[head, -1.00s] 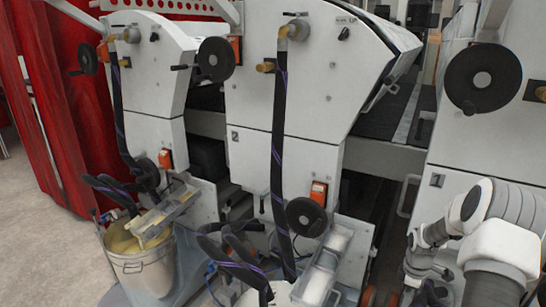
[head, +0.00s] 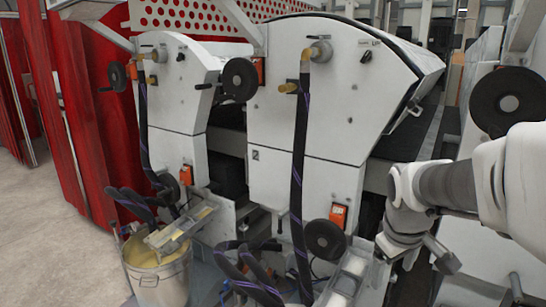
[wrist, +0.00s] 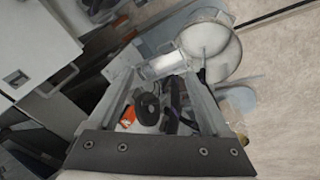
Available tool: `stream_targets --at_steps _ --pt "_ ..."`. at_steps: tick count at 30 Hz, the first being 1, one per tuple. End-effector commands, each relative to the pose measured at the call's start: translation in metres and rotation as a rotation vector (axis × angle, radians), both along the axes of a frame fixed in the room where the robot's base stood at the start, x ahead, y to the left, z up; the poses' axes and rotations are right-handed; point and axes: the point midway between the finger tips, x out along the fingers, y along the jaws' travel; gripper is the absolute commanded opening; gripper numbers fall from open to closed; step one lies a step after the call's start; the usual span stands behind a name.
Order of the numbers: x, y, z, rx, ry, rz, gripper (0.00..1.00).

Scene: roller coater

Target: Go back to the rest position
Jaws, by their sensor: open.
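My arm (head: 440,188) reaches in from the right edge in the head view, in front of the white coater housings. Its lower end bends down near the right-hand tray, and the fingers are hard to make out there. In the wrist view my gripper (wrist: 160,85) shows two grey fingers standing apart above a dark bolted plate. Nothing is held between them. Through the gap I see an orange switch box, a black handwheel and dark hoses at a distance.
White coater housings (head: 310,110) with handwheels (head: 240,79) and black hoses (head: 298,190) fill the middle. A metal bucket (head: 160,280) of yellowish liquid stands at lower left. A grey tray (head: 345,280) lies below the arm. Red curtains (head: 95,110) hang left. Floor (head: 45,225) is clear at left.

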Motion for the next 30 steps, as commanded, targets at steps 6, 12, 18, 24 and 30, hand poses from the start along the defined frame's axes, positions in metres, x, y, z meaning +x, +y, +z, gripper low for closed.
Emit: stream_targets --at_steps 6,12,18,24,30 --pt "-0.054 0.039 0.029 0.077 -0.098 -0.111 0.82" --pt "-0.101 0.066 0.038 0.172 -0.169 -0.206 0.82" --pt "-0.140 0.085 0.035 0.266 -0.215 -0.278 0.82" --pt "-0.151 0.090 0.071 0.295 -0.223 -0.305 0.82" --pt "-0.150 0.089 0.117 0.294 -0.223 -0.303 0.82"
